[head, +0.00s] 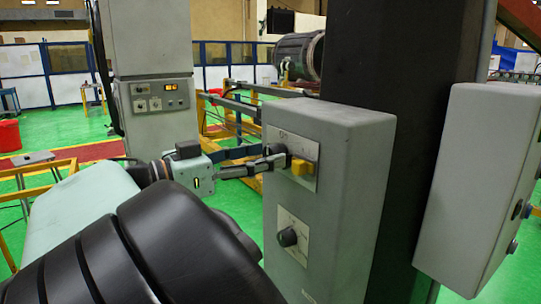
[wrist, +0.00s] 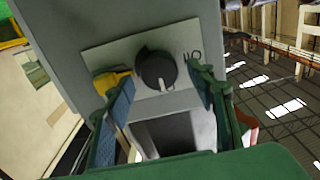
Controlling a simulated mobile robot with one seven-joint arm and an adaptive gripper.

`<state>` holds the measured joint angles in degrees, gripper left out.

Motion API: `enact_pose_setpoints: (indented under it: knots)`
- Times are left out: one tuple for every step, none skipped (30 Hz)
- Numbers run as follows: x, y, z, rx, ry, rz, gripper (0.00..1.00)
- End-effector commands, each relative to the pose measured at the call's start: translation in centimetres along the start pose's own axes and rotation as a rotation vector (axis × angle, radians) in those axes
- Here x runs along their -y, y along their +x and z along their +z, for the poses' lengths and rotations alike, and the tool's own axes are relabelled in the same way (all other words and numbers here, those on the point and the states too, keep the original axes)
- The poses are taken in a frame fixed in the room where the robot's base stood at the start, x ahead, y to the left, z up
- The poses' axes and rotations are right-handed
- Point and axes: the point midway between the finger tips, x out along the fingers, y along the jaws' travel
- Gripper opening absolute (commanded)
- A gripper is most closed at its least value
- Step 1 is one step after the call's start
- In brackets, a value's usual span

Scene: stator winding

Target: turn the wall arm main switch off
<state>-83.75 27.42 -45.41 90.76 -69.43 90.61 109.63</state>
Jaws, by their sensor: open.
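The switch box (head: 335,150) is a tall grey box on a dark column. Its upper plate (head: 309,150) carries a round black knob and a yellow piece (head: 301,167). In the wrist view the black knob (wrist: 156,69) sits on the light plate (wrist: 110,55), with a pale mark on its lower edge. I/O-like marks are to its right, and the yellow piece (wrist: 112,82) is at left. My gripper (head: 276,161) is open at the upper plate. In the wrist view its fingers (wrist: 158,86) stand either side of the knob; contact cannot be told.
A lower black knob (head: 288,237) is on the same box face. Another grey box (head: 480,180) is at right. A cabinet with a lit display (head: 160,100) stands behind my arm. Yellow frames (head: 240,105) lie behind the switch box, and green floor shows around.

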Motion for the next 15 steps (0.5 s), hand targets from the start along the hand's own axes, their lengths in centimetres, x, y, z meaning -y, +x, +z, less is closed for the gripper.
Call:
enact_pose_setpoints:
  knots:
    - [-0.03, 0.55, 0.02, 0.0, -0.001, 0.001, 0.51]
    - [-0.02, 0.8, 0.02, 0.0, -0.001, 0.0, 0.51]
    - [-0.01, 1.06, 0.02, 0.0, -0.001, 0.0, 0.51]
    - [-0.02, 1.22, 0.01, -0.001, 0.0, 0.0, 0.51]
    - [-0.02, 1.34, 0.0, -0.001, 0.0, 0.0, 0.51]
    - [-0.02, 1.44, 0.0, -0.001, 0.0, 0.0, 0.51]
    - [-0.02, 1.49, -0.01, -0.001, 0.0, 0.0, 0.51]
    - [-0.02, 1.52, -0.01, -0.001, 0.0, 0.0, 0.51]
    - [-0.02, 1.53, 0.0, -0.001, 0.0, 0.0, 0.51]
    - [-0.02, 1.52, 0.0, -0.001, 0.0, 0.0, 0.51]
    - [-0.01, 1.52, 0.0, 0.0, 0.0, 0.0, 0.51]
    - [-0.01, 1.51, 0.0, 0.0, 0.0, 0.0, 0.51]
    - [-0.01, 1.51, 0.0, 0.0, 0.0, 0.0, 0.51]
    - [-0.01, 1.5, 0.0, 0.0, 0.0, 0.0, 0.49]
    - [-0.01, 1.5, 0.0, 0.0, 0.0, 0.0, 0.45]
